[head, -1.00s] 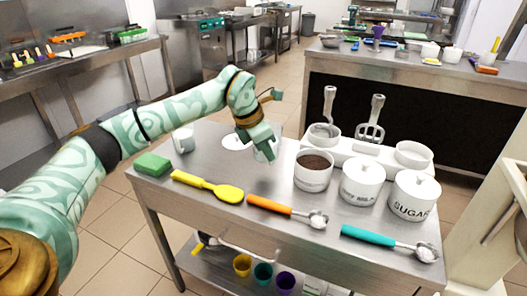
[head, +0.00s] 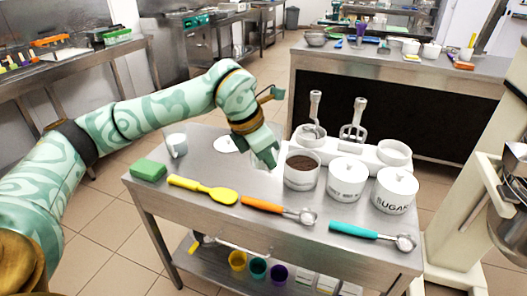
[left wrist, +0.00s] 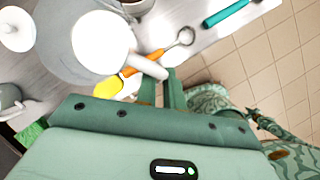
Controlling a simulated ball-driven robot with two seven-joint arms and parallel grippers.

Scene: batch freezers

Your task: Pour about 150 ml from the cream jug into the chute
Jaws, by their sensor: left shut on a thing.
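My left gripper (head: 264,158) is above the steel table, just left of the open pot of brown powder. In the left wrist view its fingers (left wrist: 165,92) are shut on the pale handle of the cream jug (left wrist: 62,50). The jug's round mouth shows white cream (left wrist: 100,42) inside. My right gripper is not in view.
The pot of brown powder (head: 301,175), a lidded jar (head: 346,182) and the sugar jar (head: 394,192) stand right of the gripper. A yellow spatula (head: 205,190), orange scoop (head: 275,209) and teal scoop (head: 365,233) lie in front. A mug (head: 176,145) and green sponge (head: 149,170) are at left.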

